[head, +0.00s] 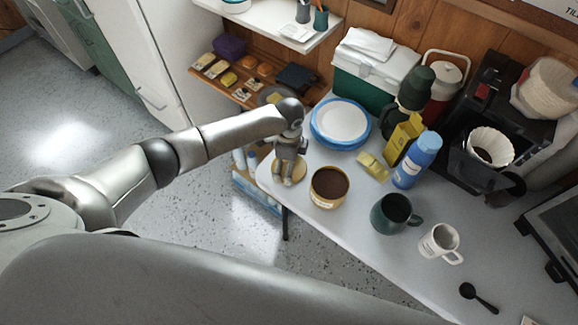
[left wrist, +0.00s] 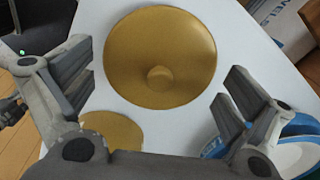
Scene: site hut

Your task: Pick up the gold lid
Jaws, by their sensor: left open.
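The gold lid (left wrist: 160,57) is a round disc with a small knob, lying on the white table in the left wrist view. In the head view the lid (head: 279,174) is partly hidden under my left gripper (head: 288,180), near the table's left end. My left gripper (left wrist: 162,105) is open and empty, its fingers apart on either side of the lower part of the lid in the picture. I cannot tell the height between them. A gold tin (head: 329,187) with dark brown contents stands open just right of the lid. My right gripper is not in view.
Blue-rimmed plates (head: 341,123) stand behind the lid. A yellow item (head: 371,166), a blue bottle (head: 417,159), a green mug (head: 394,213) and a white mug (head: 440,242) stand further right. A low shelf (head: 238,84) with small goods is behind. The table's front edge is clear.

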